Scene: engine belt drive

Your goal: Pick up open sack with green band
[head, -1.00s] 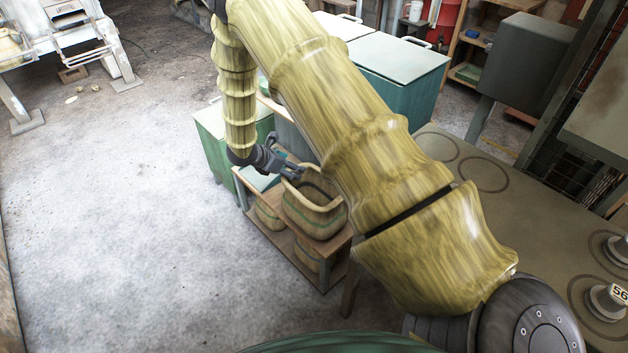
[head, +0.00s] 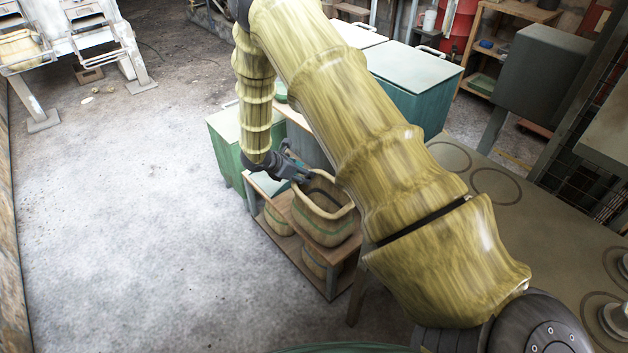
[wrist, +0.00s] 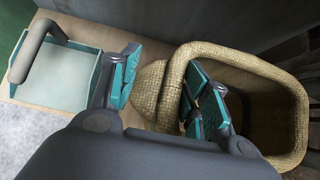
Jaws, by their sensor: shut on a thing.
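The open sack with the green band (head: 325,222) stands upright on the top of a small wooden shelf in the head view, its mouth facing up. My gripper (head: 299,175) is at the left side of its rim. In the wrist view the woven sack (wrist: 300,112) fills the right side. My gripper (wrist: 162,92) has one teal-padded finger outside the sack and the other inside its mouth. It is shut on the sack's near wall, which lies between the pads. The sack's base is hidden in the wrist view.
The wooden shelf (head: 338,282) holds more sacks (head: 277,222) on its lower board. A teal tray with a grey handle (wrist: 62,75) sits beside the sack. Green bins (head: 420,75) stand behind, a workbench (head: 540,225) at right.

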